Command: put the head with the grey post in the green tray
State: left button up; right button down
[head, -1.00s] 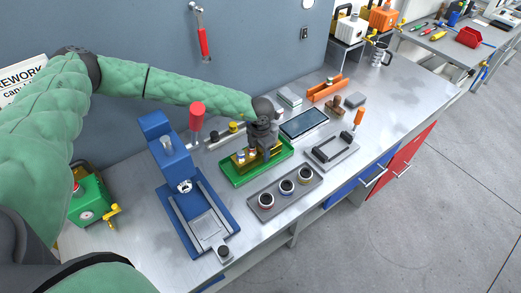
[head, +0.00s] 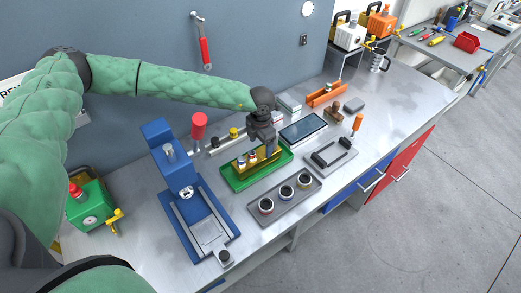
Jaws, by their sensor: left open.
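The green tray (head: 236,184) lies on the bench right of the blue press. A yellow block (head: 241,167) stands in it, with small red-, white- and blue-coloured pieces at its left part. My left gripper (head: 268,151) points down over the right part of the tray, beside the block's right end. It is open, and I see nothing held in it. The gripper hides part of the tray and block. I cannot make out which piece is the head with the grey post. My right gripper is not in view.
The blue press (head: 170,160) with a red handle stands left of the tray. A grey tray (head: 285,213) with three round cups lies in front. A dark tablet (head: 303,129) and a black-handled plate (head: 332,157) lie to the right. The bench's far right is clearer.

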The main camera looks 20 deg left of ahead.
aim_at(261, 154)
pick_arm(q)
jog(key=shift+r+p, duration=0.35)
jog(key=shift+r, duration=2.15)
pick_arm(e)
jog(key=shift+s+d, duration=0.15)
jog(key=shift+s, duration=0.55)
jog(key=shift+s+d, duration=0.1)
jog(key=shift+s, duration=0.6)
